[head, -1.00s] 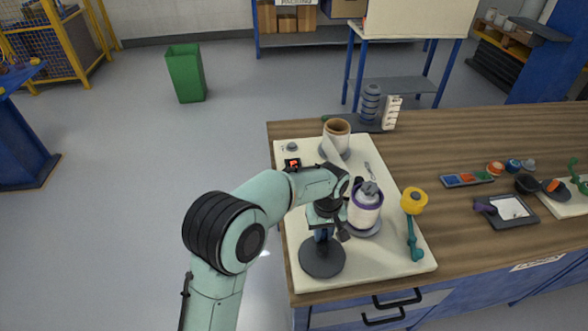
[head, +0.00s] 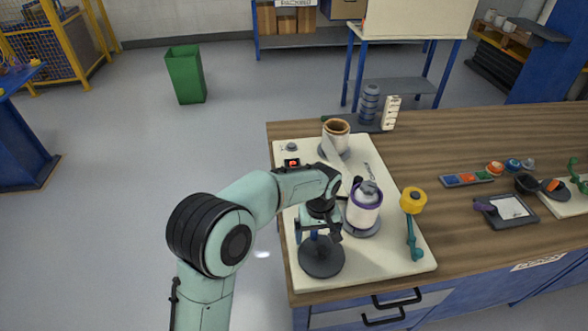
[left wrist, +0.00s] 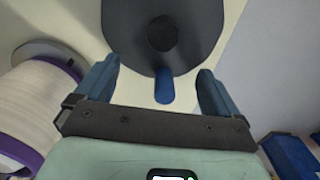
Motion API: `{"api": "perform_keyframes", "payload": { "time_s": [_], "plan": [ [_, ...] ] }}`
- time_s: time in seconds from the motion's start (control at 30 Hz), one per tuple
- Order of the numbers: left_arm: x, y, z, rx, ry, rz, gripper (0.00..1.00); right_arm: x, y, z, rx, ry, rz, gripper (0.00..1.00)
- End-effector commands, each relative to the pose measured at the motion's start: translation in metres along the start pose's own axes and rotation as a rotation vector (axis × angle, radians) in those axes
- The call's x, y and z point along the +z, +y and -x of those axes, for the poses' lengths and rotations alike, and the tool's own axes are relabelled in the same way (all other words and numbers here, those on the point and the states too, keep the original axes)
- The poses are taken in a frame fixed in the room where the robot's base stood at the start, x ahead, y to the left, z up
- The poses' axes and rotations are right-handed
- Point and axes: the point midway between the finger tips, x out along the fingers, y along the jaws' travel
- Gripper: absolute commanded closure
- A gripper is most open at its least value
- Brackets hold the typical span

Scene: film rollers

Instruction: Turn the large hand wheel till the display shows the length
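The large hand wheel is a dark grey disc (head: 321,262) at the near left of the cream board; it also shows in the left wrist view (left wrist: 190,40). Its blue crank handle (left wrist: 163,88) stands near the rim. My left gripper (head: 318,234) is over the wheel. In the left wrist view my left gripper (left wrist: 158,72) is open, its blue fingers on either side of the handle with gaps. The small display (head: 292,163) glows red at the board's far left; its digits are too small to read. My right gripper is not in view.
A white roll with purple edges (head: 362,210) stands close right of my gripper. A brown-cored roll (head: 336,136) stands farther back, with a pale web running from it. A yellow-topped teal lever (head: 413,203) is at the board's right. The wooden table (head: 450,150) has free room behind.

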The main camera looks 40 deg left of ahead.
Motion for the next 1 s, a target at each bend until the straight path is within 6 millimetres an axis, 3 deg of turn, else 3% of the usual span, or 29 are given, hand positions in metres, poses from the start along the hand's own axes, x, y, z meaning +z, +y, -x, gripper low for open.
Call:
{"api": "perform_keyframes", "payload": {
  "time_s": [0.47,1.0],
  "plan": [
    [-0.002,-0.001,0.001,-0.001,0.003,0.002,0.04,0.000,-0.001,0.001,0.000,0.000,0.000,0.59],
    [-0.002,0.000,0.042,0.001,0.005,0.002,0.04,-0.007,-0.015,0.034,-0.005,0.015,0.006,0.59]
  ]
}}
